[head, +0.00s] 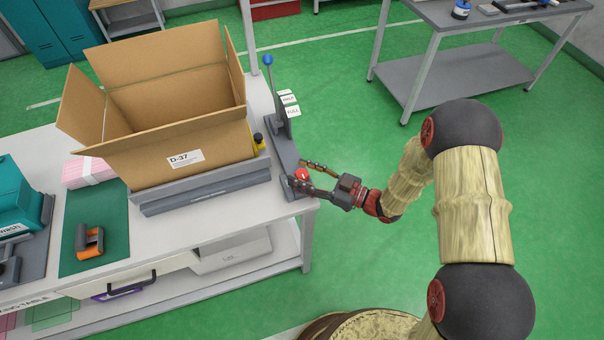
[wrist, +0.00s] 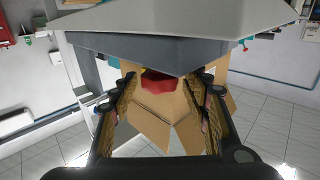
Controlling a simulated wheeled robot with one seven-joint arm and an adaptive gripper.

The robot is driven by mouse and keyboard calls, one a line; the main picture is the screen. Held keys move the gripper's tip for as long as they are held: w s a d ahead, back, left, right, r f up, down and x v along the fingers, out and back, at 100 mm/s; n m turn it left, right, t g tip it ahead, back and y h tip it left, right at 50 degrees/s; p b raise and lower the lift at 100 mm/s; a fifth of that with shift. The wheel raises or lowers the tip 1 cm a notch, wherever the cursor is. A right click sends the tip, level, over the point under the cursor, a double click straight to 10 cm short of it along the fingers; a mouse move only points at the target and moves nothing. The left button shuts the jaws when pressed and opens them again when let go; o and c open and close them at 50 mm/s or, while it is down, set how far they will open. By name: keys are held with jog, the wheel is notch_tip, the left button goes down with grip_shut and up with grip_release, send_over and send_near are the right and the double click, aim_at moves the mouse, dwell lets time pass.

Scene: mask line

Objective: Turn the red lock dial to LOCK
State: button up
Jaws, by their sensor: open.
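The red lock dial (head: 302,174) sits at the near end of the grey lever base (head: 290,160), at the table's right edge. My gripper (head: 300,173) comes in from the right, with one finger on either side of the dial. In the wrist view the red dial (wrist: 160,82) shows between my two spread fingers (wrist: 163,90), with gaps at both sides. Whether a fingertip touches it I cannot tell. No LOCK mark is readable, and the dial's pointing direction is too small to tell.
A lever with a blue knob (head: 268,60) stands upright behind the dial, beside small label plates (head: 291,111). An open cardboard box (head: 190,150) sits on a grey platform (head: 205,195) to the left.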

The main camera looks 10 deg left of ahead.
jog(key=shift+c, duration=1.2)
jog(key=c, duration=0.8)
jog(key=shift+c, duration=0.5)
